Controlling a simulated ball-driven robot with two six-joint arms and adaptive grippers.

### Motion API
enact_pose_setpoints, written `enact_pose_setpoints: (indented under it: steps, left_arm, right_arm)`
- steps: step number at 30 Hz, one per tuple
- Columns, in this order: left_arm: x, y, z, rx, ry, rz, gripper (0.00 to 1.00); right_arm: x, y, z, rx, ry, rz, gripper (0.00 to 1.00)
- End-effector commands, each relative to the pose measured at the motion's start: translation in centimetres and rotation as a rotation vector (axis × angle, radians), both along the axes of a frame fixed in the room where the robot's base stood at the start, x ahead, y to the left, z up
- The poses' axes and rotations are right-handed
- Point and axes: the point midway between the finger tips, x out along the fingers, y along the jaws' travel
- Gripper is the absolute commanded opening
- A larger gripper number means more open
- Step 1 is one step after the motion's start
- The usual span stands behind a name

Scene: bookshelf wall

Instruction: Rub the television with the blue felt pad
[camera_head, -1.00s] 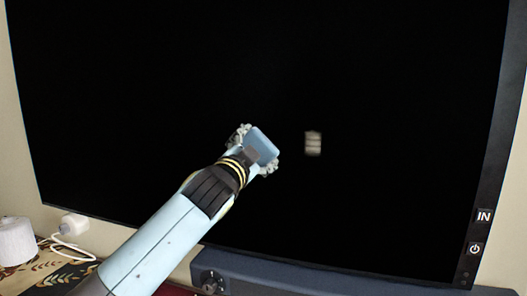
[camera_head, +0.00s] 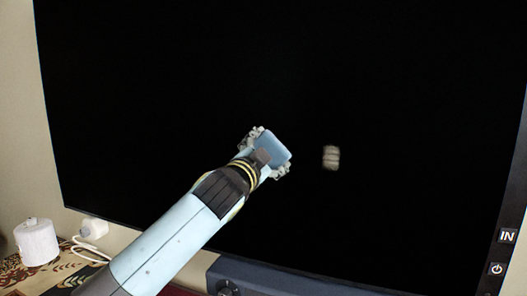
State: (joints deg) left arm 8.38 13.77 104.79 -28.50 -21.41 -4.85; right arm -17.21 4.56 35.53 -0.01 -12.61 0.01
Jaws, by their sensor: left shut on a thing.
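The television (camera_head: 400,90) fills most of the view with its large black screen. My left gripper (camera_head: 266,153) is in front of the screen, left of and below its middle. It is shut on the blue felt pad (camera_head: 274,149), a grey-blue block between its grey fingers. Whether the pad touches the screen I cannot tell. A small pale, blurred, striped patch (camera_head: 331,157) shows on the screen to the right of the pad. Whether it is a mark or a reflection is unclear. My right gripper is out of view.
A dark soundbar-like unit (camera_head: 290,284) lies below the television. At the lower left are a white cylinder (camera_head: 37,241), a white plug with cable (camera_head: 93,229) and a patterned cloth (camera_head: 38,275). Buttons (camera_head: 497,269) sit at the television's lower right edge.

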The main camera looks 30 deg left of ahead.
Motion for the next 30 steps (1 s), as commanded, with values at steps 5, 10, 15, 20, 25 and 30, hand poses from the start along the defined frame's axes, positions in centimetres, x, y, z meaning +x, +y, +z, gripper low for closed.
enact_pose_setpoints:
  steps: [5, 10, 15, 20, 25, 30]
  left_arm:
    - [0.3, -1.6, 0.1, -0.003, -0.002, -0.002, 0.28]
    - [0.5, -2.1, 0.1, -0.001, -0.002, 0.0, 0.28]
    - [0.9, -3.4, 0.1, -0.004, -0.001, -0.001, 0.28]
    - [1.3, -4.8, 0.0, -0.004, -0.001, 0.0, 0.28]
    - [1.6, -5.4, 0.1, -0.002, -0.001, -0.001, 0.28]
    - [1.8, -6.4, 0.1, -0.004, -0.002, -0.002, 0.28]
  right_arm:
    - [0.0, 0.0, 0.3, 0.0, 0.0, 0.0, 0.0]
    - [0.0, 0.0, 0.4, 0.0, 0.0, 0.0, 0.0]
    - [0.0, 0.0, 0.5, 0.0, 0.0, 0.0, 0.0]
    - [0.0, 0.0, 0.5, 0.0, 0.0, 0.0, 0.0]
    - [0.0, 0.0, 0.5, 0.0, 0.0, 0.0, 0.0]
    - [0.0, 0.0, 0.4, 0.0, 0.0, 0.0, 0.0]
